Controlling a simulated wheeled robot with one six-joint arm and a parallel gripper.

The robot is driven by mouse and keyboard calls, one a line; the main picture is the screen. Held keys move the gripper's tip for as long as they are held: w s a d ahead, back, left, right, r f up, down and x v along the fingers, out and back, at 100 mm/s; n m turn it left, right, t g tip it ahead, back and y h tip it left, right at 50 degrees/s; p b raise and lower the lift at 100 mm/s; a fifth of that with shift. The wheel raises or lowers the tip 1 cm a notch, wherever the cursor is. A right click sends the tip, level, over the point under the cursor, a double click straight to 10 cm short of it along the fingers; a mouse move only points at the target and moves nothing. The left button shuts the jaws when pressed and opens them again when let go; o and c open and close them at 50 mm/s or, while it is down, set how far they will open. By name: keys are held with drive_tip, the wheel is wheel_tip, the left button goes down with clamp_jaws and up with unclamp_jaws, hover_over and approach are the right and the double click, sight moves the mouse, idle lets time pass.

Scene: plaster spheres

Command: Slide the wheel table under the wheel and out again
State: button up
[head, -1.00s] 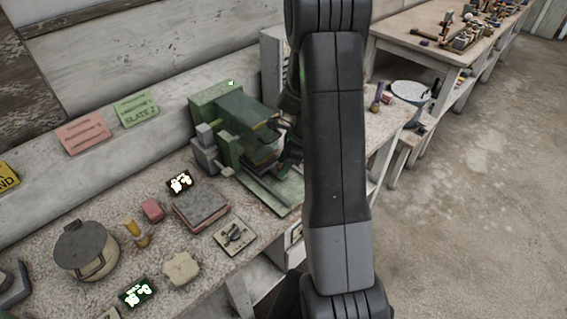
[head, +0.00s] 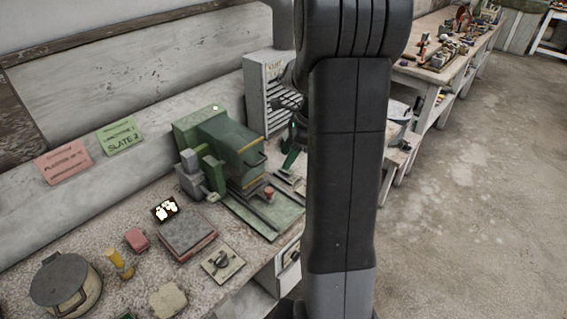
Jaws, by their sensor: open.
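The green grinding machine (head: 225,145) stands on the bench, left of my arm. Its rounded green hood covers the wheel, which I cannot make out. The wheel table (head: 262,208) lies low at the machine's front, with dark rails along it and a small red knob (head: 269,193) near the hood. My gripper (head: 292,152) is right of the hood, apart from it, and partly hidden by my own arm. It is open, and I see nothing held in it.
A grey slotted cabinet (head: 258,90) stands behind the machine. A reddish-edged slab (head: 187,236), a lidded pot (head: 65,285) and a switch plate (head: 222,264) lie to the left and front. Another cluttered bench (head: 440,70) is at the back right. The floor at right is clear.

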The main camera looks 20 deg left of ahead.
drive_tip(key=shift+r, duration=0.1)
drive_tip(key=shift+c, duration=1.2)
drive_tip(key=f, duration=0.1)
drive_tip(key=d+b, duration=0.1)
drive_tip(key=f, duration=0.1)
drive_tip(key=shift+s+d+f+g+y, duration=0.3)
drive_tip(key=shift+d+f+g, duration=0.05)
drive_tip(key=shift+g, duration=0.05)
drive_tip(key=c, duration=0.8)
drive_tip(key=s+d+f+m+g+y+b, duration=0.1)
drive_tip(key=d+f+y+b, duration=0.2)
drive_tip(key=f, duration=0.4)
drive_tip(key=shift+s+d+m+g+y+b, duration=0.3)
drive_tip(key=shift+d+g+y+b, duration=0.1)
drive_tip(key=shift+d+b, duration=0.4)
drive_tip(key=w+d+f+m+t+y+b, duration=0.1)
drive_tip(key=d+f+m+t+y+b, duration=0.15)
drive_tip(key=d+y+b, duration=0.45)
drive_tip(key=shift+t+y, duration=0.35)
drive_tip(key=shift+y, duration=0.15)
drive_tip(key=a+p, duration=0.1)
drive_tip(key=a, duration=0.3)
drive_tip(key=a+f+p, duration=0.1)
drive_tip(key=a, duration=0.4)
drive_tip(key=a+f+p, duration=0.1)
drive_tip(key=a+p, duration=0.1)
drive_tip(key=a, duration=0.3)
drive_tip(key=shift+s, duration=0.35)
